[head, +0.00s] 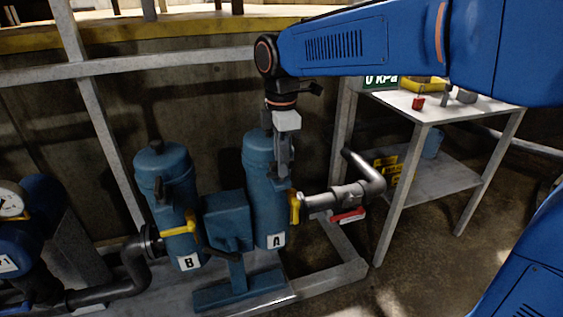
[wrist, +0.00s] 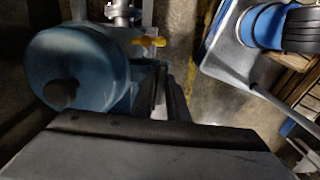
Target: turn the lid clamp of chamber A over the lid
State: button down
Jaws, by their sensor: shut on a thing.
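Chamber A (head: 264,215) is a blue upright cylinder with an "A" label, and its domed lid (wrist: 75,65) with a dark knob (wrist: 60,94) shows in the wrist view. My gripper (head: 283,172) points down at the right side of the chamber's top, close to the lid rim. In the wrist view its fingers (wrist: 165,98) are just right of the lid, close together. They are shut on the lid clamp at the lid's side; the clamp itself is mostly hidden by the fingers and too dark to make out.
Chamber B (head: 165,170) stands to the left, with a blue box (head: 225,215) between the two. A yellow handle (head: 294,207) and a pipe with a red lever (head: 347,216) are right of chamber A. A metal table (head: 440,108) stands further right. A frame rail (head: 130,66) runs behind.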

jog(key=m, duration=0.3)
jog(key=shift+m, duration=0.4)
jog(key=m, duration=0.4)
jog(key=shift+m, duration=0.3)
jog(key=m, duration=0.4)
jog(key=shift+m, duration=2.1)
jog(key=c, duration=1.8)
grip_release()
jog(key=shift+o, duration=0.2)
jog(key=shift+r, duration=0.15)
